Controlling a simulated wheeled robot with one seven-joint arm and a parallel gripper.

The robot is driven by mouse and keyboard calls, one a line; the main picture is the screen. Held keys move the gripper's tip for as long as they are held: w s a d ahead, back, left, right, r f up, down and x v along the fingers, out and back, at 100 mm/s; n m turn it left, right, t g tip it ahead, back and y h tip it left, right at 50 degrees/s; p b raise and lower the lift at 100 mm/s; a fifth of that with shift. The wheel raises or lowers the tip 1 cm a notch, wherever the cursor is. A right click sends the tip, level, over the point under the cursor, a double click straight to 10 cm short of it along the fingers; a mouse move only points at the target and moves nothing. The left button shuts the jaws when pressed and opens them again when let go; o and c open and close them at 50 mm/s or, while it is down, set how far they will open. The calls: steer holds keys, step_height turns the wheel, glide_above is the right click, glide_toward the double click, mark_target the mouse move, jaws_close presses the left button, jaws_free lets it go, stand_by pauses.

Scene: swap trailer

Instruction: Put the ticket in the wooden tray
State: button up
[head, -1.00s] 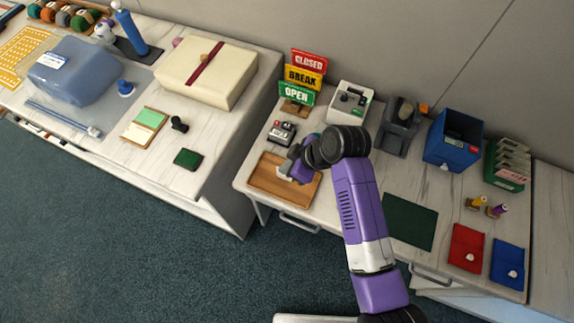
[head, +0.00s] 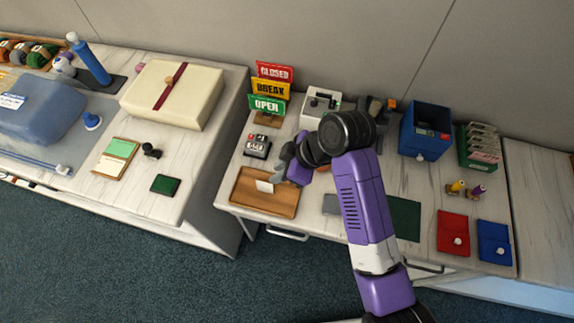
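The wooden tray (head: 240,199) is a shallow brown tray near the front left corner of the right-hand counter. A small white ticket (head: 265,186) shows inside it, towards the middle right. Whether it lies flat or tilts against something is too small to tell. My gripper (head: 279,165) is above the tray's back right edge, with its grey fingers pointing left. The fingers look parted and empty, and the ticket shows apart from them. My purple arm hides part of the counter behind and to the right of the tray.
A small stamp-like device (head: 257,146) stands just behind the tray. The CLOSED, BREAK and OPEN signs (head: 270,92) stand farther back. A blue box (head: 425,130), a dark green mat (head: 404,217), a red pouch (head: 453,232) and a blue pouch (head: 494,241) are to the right.

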steer(key=shift+v, duration=2.1)
steer(key=s+d+f+m+t+h, duration=0.3)
steer(key=s+d+f+m+t, duration=0.5)
steer(key=s+d, duration=0.4)
steer(key=s+d+r+m+t+h, duration=0.1)
steer(key=s+d+r+m+t, duration=0.1)
steer(key=s+r, duration=0.6)
steer(key=s+d+r+m+t+h, duration=0.1)
steer(key=s+d+r+m+t, duration=0.1)
steer(key=s+r, duration=0.7)
steer(key=shift+s+d+m+t+h, duration=0.3)
steer(key=shift+m+t, duration=0.2)
steer(key=shift+m, duration=0.5)
